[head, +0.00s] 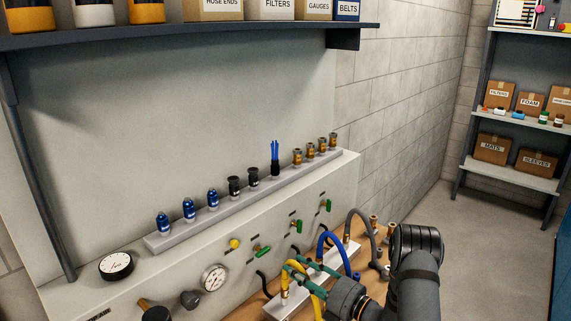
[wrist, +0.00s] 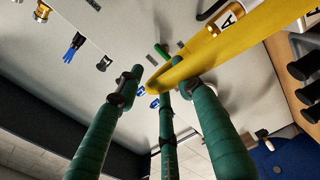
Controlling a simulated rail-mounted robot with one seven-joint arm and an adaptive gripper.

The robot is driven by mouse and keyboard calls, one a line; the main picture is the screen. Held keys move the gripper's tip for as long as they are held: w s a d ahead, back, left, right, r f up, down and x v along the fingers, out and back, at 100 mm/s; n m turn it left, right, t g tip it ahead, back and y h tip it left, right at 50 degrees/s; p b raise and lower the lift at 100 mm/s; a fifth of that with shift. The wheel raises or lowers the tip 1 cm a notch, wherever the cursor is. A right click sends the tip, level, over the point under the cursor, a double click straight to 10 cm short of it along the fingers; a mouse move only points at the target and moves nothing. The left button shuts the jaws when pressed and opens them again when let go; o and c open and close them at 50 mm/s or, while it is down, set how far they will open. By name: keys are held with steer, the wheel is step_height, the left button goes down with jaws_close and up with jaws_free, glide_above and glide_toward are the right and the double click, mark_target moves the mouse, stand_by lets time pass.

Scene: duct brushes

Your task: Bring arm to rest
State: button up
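My arm (head: 418,280) reaches in from the lower right of the head view. My gripper (head: 290,272) is low over the bench, beside the hose fittings. Its green fingers also show in the wrist view (wrist: 163,82), spread apart with a gap between their tips, so it looks open. A yellow hose (wrist: 215,50) bends close to the fingertips; I cannot tell whether it touches them. In the head view, part of the yellow hose (head: 317,294) shows beneath the fingers, and the rest is hidden by my gripper.
A ledge (head: 160,241) holds blue, black and brass fittings and a blue-bristled brush (head: 275,160). A blue hose (head: 333,241) and a grey hose (head: 366,222) arch near my gripper. A shelf (head: 190,34) hangs above. Floor (head: 440,215) is clear at right.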

mark_target(266, 251)
steer(key=x, duration=1.1)
steer(key=shift+s+d, duration=0.1)
